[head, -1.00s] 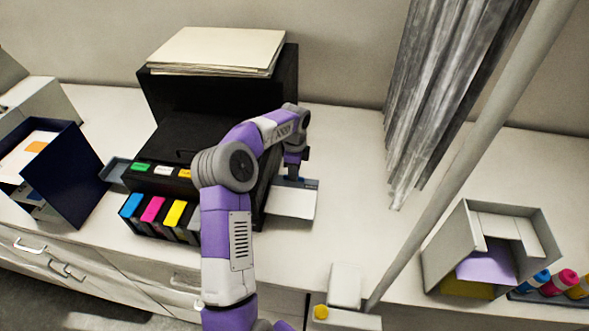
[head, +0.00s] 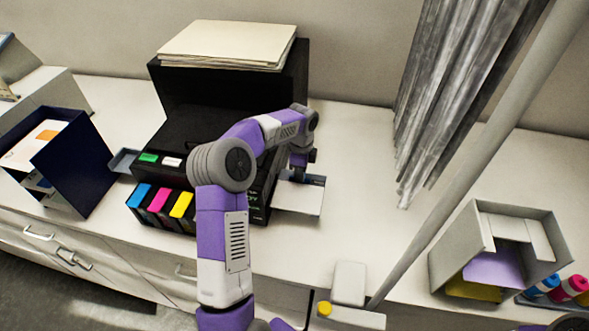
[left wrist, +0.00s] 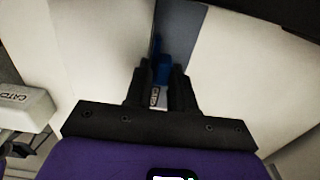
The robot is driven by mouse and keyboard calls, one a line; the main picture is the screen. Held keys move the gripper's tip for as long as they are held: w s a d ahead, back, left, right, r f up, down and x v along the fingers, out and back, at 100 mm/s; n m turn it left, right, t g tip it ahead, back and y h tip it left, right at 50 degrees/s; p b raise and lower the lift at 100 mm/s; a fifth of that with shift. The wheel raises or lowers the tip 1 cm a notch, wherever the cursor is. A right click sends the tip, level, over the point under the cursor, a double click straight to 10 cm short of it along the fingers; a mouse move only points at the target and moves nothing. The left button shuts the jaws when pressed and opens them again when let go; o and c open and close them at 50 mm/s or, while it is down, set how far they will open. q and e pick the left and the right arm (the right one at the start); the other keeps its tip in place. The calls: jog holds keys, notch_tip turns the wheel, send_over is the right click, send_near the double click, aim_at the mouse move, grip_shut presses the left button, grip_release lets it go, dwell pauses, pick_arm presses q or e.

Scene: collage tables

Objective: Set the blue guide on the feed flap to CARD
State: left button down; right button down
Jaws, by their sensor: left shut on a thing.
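The black printer (head: 210,125) stands on the counter. Its pale feed flap (head: 300,199) sticks out flat on the right side, with a blue-grey strip along its far edge. My left gripper (head: 297,177) points down at that strip. In the left wrist view my left gripper (left wrist: 161,80) is shut on the small blue guide (left wrist: 162,68), which shows between and just beyond the fingers. The strip (left wrist: 182,30) runs beyond it. A pale label with dark letters lies between the fingers, mostly hidden, so I cannot read it. My right gripper is not in view.
Paper (head: 228,45) lies on top of the printer, and coloured cartridges (head: 160,202) sit at its front. A dark blue box (head: 75,165) stands left. A grey post (head: 455,180) and an open grey box (head: 450,262) are right. A pale block marked CATCH (left wrist: 25,100) is near the gripper.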

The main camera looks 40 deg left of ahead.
pick_arm(q)
jog(key=c, duration=1.1)
grip_release()
jog(key=shift+r, duration=3.85)
